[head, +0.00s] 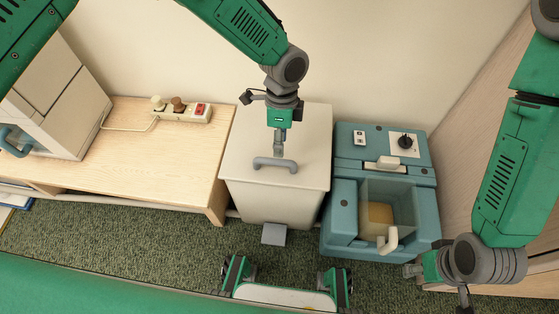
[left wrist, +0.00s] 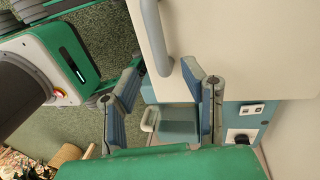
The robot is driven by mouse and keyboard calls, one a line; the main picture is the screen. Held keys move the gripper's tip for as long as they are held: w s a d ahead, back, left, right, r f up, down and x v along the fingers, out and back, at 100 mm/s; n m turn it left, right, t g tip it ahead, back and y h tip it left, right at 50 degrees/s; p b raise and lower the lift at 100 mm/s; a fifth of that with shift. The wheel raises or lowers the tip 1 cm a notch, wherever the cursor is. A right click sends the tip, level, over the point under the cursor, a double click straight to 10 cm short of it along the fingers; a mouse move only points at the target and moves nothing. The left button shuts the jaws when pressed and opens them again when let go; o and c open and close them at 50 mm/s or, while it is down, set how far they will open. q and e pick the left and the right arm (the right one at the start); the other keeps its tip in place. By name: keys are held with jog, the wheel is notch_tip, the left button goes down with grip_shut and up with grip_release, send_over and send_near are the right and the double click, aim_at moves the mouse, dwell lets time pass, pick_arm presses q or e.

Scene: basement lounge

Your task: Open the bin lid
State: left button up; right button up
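The bin (head: 265,205) is a cream-white box against the wall, and its flat lid (head: 305,120) is closed. A grey bar handle (head: 275,164) sits at the lid's front edge. My left gripper (head: 279,152) is over the lid, pointing down just behind the handle. In the left wrist view my left gripper (left wrist: 165,66) has its fingers apart, with the handle (left wrist: 156,38) reaching between the fingertips; contact cannot be told. My right gripper (head: 412,269) is low at the right, by the front of the teal unit, and its fingers are not clear.
A grey pedal (head: 274,234) juts from the bin's base. A teal fryer-like unit (head: 343,213) stands close on the right. A wooden table (head: 185,155) with a power strip (head: 182,110) and a white appliance (head: 60,105) is at the left. Green carpet (head: 160,235) lies in front.

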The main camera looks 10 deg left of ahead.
aim_at(278, 160)
pick_arm(q)
jog(key=f, duration=0.2)
jog(key=a+f+b, duration=0.1)
jog(key=s+f, duration=0.1)
jog(key=f, duration=0.1)
jog(key=shift+a+f+b, duration=0.15)
jog(key=shift+f+b, duration=0.15)
jog(key=shift+s+d+f, duration=0.1)
jog(key=shift+d+f, duration=0.15)
jog(key=shift+d, duration=0.25)
jog(key=shift+a, duration=0.1)
jog(key=c, duration=0.8)
jog(key=shift+a+r, duration=0.1)
jog(key=shift+a, duration=0.15)
grip_shut()
pick_arm(e)
jog(key=shift+a+f, duration=0.2)
jog(key=shift+f, duration=0.3)
jog(key=shift+a+f, duration=0.15)
jog(key=shift+f, duration=0.3)
